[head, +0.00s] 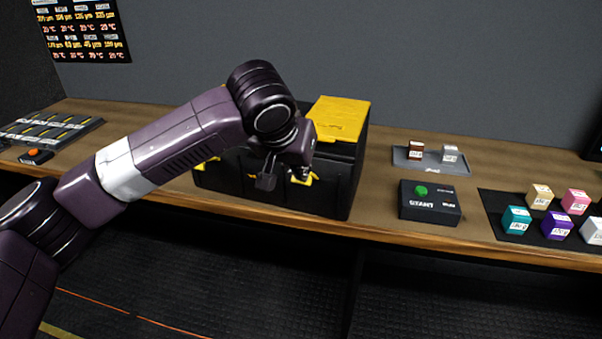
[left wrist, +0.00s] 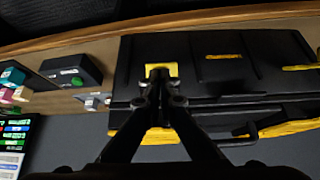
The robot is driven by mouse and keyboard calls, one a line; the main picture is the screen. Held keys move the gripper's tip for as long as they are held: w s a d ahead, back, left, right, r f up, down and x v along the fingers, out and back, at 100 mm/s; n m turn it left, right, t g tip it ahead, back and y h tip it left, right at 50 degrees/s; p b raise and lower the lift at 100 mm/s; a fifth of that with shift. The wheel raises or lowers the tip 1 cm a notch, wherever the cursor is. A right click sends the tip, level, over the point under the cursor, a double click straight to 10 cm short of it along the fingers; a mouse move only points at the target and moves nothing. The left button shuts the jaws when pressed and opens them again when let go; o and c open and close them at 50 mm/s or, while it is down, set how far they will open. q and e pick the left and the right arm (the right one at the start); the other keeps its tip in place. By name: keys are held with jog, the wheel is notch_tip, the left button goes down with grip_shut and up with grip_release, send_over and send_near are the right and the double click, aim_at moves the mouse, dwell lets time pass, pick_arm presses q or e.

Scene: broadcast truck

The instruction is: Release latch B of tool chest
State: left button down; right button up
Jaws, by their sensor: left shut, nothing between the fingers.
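The tool chest (head: 335,190) is a black box with a yellow panel (head: 338,118) on its lid, standing at the bench's front edge. A yellow latch (head: 302,180) is on its front near the right end; it also shows in the left wrist view (left wrist: 161,67). No letter is readable on it. My left gripper (head: 284,178) is in front of the chest, its fingertips (left wrist: 160,78) shut and empty at this latch, partly covering it. I cannot tell whether they touch. My arm hides much of the chest's front and lid. My right gripper is in neither view.
Right of the chest are a black START box (head: 430,203) with a green button, a grey tray (head: 431,159) with two small blocks, and a dark mat (head: 494,210) with several coloured cubes. A panel of dark tiles (head: 55,130) lies at the far left. Bare bench separates these.

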pick_arm(q)
jog(key=shift+s+a+f+p, duration=0.3)
jog(key=shift+a+f+p, duration=0.05)
jog(key=shift+f+p, duration=0.2)
